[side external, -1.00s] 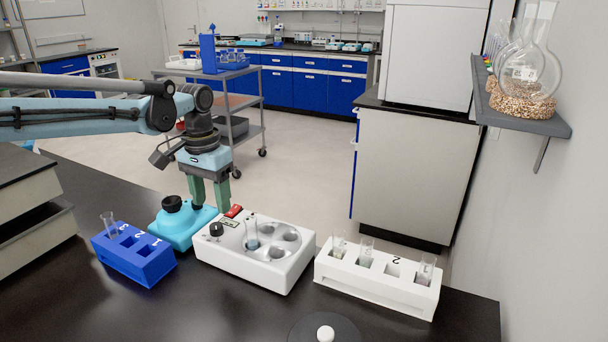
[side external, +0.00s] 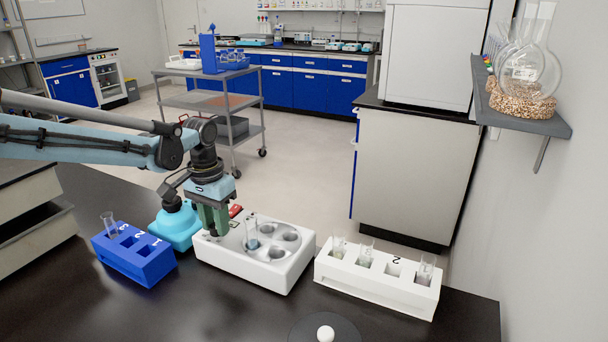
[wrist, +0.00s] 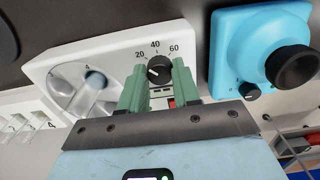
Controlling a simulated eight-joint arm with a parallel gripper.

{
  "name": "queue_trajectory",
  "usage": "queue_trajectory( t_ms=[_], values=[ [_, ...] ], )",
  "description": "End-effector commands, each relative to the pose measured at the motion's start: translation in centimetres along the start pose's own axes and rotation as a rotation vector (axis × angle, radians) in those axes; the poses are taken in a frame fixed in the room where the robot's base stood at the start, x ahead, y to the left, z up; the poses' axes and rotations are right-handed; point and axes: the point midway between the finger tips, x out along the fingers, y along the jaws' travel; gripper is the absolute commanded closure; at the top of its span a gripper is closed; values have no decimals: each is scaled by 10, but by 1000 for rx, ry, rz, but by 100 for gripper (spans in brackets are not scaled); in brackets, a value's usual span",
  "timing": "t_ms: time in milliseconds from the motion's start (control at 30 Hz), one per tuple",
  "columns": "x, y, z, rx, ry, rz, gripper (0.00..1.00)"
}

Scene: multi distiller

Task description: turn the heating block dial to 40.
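The white heating block (side external: 254,277) stands mid-table, with several wells and one tube in its round silver top. Its black dial (wrist: 160,70) shows in the wrist view below the printed marks 20, 40 and 60. The dial's exact pointer setting is too small to tell. My gripper (wrist: 158,66) has its green fingers apart, one on each side of the dial. A gap seems to show between fingers and dial, but I cannot tell contact for sure.
A light-blue device (side external: 176,231) with a black top stands left of the block, close to my gripper. A blue tube rack (side external: 150,268) is at the left, a white tube rack (side external: 375,288) at the right.

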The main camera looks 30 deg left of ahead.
Motion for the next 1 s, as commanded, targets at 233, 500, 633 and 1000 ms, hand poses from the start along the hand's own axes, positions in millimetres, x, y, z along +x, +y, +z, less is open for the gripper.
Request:
queue_trajectory(
  t_ms=[233, 500, 633, 1000],
  values=[
    [0, 0, 0, 1, 0, 0, 99],
    [0, 0, 0, 63, 0, 0, 99],
    [0, 0, 0, 139, -1, 1, 99],
    [-1, 0, 0, 448, -1, 1, 99]
  ],
)
